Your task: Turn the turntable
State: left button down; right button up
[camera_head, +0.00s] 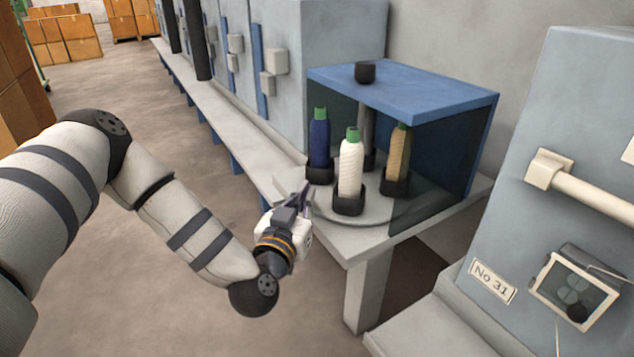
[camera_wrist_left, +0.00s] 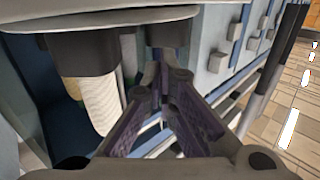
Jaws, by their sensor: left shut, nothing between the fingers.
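The turntable (camera_head: 372,216) is a pale round disc on a bench, partly under a blue-roofed cover. It carries black cups holding a blue bobbin (camera_head: 320,145), a white bobbin (camera_head: 350,168) and a tan bobbin (camera_head: 397,157), each with a green top. A dark post stands behind them. My left gripper (camera_head: 304,190) is shut and empty at the disc's left front edge, near the blue bobbin's cup; I cannot tell if it touches. In the left wrist view the gripper (camera_wrist_left: 165,82) points toward black cups, with the white bobbin (camera_wrist_left: 102,100) upside down beside it. My right gripper is out of view.
The cover's blue roof (camera_head: 400,88) and dark see-through side enclose the disc's back and right. A grey cabinet (camera_head: 560,150) with a rail and a small gauge stands at the right. The long bench (camera_head: 215,110) runs back left. Open floor lies left, with cartons (camera_head: 65,40) behind.

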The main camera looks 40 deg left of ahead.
aim_at(319, 170)
pick_arm(q)
jog(key=b+x, duration=0.1)
jog(key=x, duration=0.6)
jog(key=shift+f, duration=0.1)
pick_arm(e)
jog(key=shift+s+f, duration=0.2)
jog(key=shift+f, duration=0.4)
pick_arm(q)
jog(key=shift+w+a+m+h+p, duration=0.2)
jog(key=shift+a+m+h+p, duration=0.25)
jog(key=shift+h, duration=0.35)
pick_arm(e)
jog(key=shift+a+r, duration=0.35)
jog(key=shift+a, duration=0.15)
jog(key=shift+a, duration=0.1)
